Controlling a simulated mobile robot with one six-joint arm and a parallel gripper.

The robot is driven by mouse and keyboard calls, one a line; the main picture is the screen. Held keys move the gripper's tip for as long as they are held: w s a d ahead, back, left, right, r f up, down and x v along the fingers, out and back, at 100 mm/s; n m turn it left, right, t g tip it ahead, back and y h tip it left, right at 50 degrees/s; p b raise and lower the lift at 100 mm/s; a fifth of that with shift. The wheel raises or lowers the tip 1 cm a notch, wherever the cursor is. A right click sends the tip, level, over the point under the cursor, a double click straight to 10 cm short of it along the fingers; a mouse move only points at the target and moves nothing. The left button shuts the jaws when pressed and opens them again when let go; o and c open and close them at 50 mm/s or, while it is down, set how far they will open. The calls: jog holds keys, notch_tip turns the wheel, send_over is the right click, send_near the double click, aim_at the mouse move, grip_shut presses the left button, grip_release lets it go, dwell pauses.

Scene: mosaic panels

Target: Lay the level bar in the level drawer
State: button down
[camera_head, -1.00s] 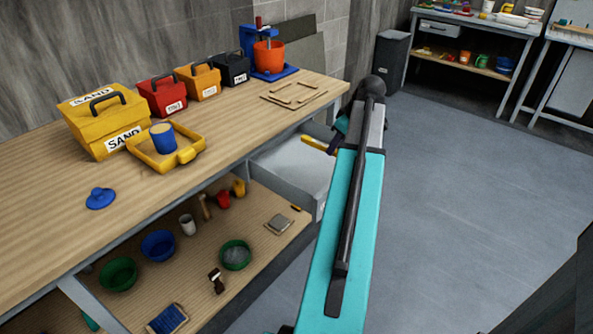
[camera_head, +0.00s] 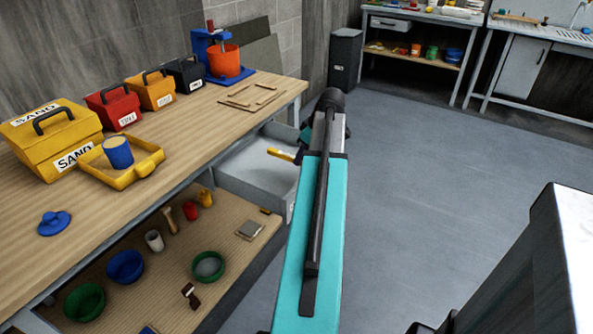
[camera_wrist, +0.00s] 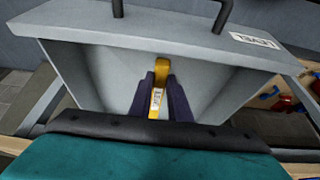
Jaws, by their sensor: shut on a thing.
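The level bar (camera_wrist: 162,66) is a yellow bar with a pale vial section, held between the dark fingers of my gripper (camera_wrist: 160,88). In the head view its yellow end (camera_head: 281,153) sticks out left of my arm. The level drawer (camera_head: 257,168) is a grey drawer pulled open beneath the bench top. In the wrist view, its front (camera_wrist: 180,38) bears a LEVEL label and a dark handle. My gripper and the bar are over the open drawer. I cannot tell how high the bar is above its floor. My arm hides part of the drawer in the head view.
The wooden workbench (camera_head: 175,130) holds the sand box (camera_head: 50,135), a yellow tray (camera_head: 130,172) and several boxes. Its lower shelf (camera_head: 150,285) carries bowls and tools. Open grey floor (camera_head: 430,160) lies to the right of my arm.

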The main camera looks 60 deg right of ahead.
jog(key=shift+f, duration=1.4)
jog(key=shift+f, duration=0.1)
jog(key=shift+f, duration=1.8)
jog(key=shift+f, duration=0.1)
jog(key=c, duration=1.7)
grip_release()
jog(key=shift+o, duration=0.2)
jog(key=shift+r, duration=0.2)
